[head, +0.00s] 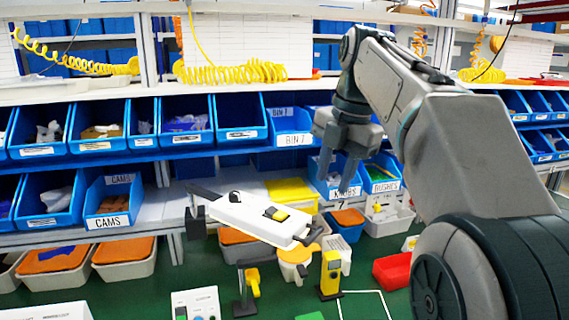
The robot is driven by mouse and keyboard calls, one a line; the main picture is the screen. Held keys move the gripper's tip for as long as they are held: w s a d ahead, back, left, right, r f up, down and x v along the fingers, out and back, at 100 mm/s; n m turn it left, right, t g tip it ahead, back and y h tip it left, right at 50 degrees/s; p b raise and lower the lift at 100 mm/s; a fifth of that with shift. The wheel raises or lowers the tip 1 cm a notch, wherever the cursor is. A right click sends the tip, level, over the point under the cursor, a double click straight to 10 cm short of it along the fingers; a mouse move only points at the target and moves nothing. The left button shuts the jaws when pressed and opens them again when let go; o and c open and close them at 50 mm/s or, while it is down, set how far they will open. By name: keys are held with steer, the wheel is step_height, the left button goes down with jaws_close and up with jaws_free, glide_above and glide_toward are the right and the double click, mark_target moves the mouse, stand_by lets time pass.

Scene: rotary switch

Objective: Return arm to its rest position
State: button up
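My arm comes in from the right side of the head view and bends over at the top. My gripper (337,178) hangs pointing down in front of the blue bins, right of centre. Its two fingers stand apart with nothing seen between them. A white switch box (250,216) is held tilted left of my gripper, apart from it. It carries a black round knob (235,197) at its upper left and a yellow and black switch (276,213) towards its right end. The fingertips are above and to the right of the box.
Blue bins (110,200) line the shelves behind. A yellow and black post (330,274), a black stand (246,288) and a white control panel (196,304) stand in front, low in the view. A red bin (392,271) sits to the right. Green floor (130,297) shows at lower left.

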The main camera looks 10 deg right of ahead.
steer(key=s+f+m+t+h, duration=0.1)
steer(key=s+f+m, duration=0.8)
steer(key=f+m, duration=0.3)
steer(key=s+f+m+t, duration=0.1)
steer(key=s+f+m, duration=0.7)
steer(key=f+m, duration=0.5)
steer(key=shift+s+d+f+m+h, duration=0.25)
steer(key=shift+s+m+h, duration=0.15)
steer(key=shift+m, duration=0.2)
